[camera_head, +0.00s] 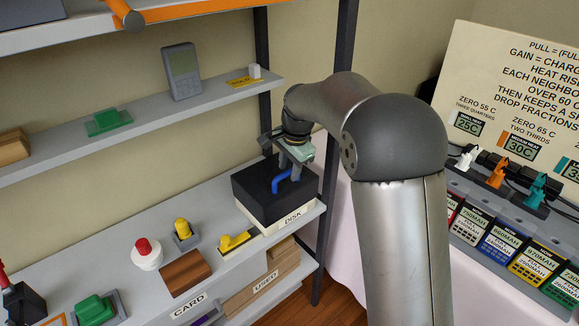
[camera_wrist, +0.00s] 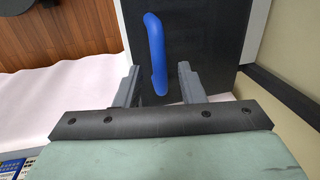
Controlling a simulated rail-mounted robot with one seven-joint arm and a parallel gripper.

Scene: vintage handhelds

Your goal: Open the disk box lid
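The disk box has a black lid (camera_head: 262,205) and a cream base (camera_head: 272,224) with a "DISK" label, on the right end of the lower shelf. The lid looks closed, lying level on the base. A blue handle (camera_head: 277,184) stands on the lid's top; it also shows in the wrist view (camera_wrist: 155,45). My gripper (camera_head: 290,175) is above the lid, close by the handle. In the wrist view its two fingers (camera_wrist: 158,76) are apart, with the handle's near end in the gap between them. I cannot tell whether either finger touches the handle.
A yellow switch (camera_head: 236,240), a brown block (camera_head: 185,272) and a red-topped white button (camera_head: 147,254) are left of the box. A grey shelf (camera_head: 215,92) hangs above. A dark post (camera_head: 330,190) stands close behind the box's right side. A charger board (camera_head: 510,90) is right.

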